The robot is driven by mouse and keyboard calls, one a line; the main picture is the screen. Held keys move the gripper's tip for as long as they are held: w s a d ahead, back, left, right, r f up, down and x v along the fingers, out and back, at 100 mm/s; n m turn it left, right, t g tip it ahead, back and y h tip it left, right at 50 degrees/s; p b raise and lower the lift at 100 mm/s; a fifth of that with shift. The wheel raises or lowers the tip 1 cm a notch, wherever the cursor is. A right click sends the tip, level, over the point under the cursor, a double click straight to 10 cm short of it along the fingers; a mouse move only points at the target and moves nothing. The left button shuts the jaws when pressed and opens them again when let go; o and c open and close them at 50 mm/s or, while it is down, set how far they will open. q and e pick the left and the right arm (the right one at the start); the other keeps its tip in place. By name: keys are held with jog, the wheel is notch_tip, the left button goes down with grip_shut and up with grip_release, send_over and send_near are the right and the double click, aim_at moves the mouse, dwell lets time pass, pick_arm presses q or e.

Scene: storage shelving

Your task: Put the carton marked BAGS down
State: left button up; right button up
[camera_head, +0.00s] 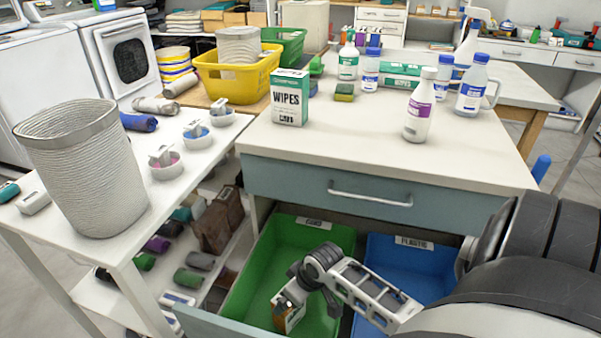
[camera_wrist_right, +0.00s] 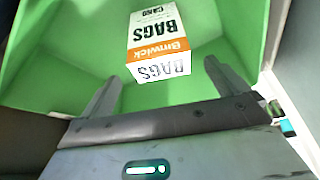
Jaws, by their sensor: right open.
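The carton marked BAGS (camera_wrist_right: 158,38), white with an orange band, is inside the green bin (camera_head: 303,231) labelled CARD in the open drawer. In the head view the carton (camera_head: 291,317) is partly covered by my right gripper (camera_head: 284,303). In the right wrist view my right gripper (camera_wrist_right: 161,72) is open, its two fingers spread to either side of the carton's near end, with gaps showing. The carton appears to rest on the bin's floor, though its underside is hidden. My left gripper is not in view.
A blue bin (camera_head: 408,256) labelled PLASTIC sits beside the green one, partly behind my right arm. The drawer front (camera_head: 217,325) and cabinet top (camera_head: 330,140) bound the space. A WIPES carton (camera_head: 289,98) and several bottles stand on top.

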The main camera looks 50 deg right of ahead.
jog(key=shift+p+v, duration=0.5)
jog(key=shift+v, duration=1.85)
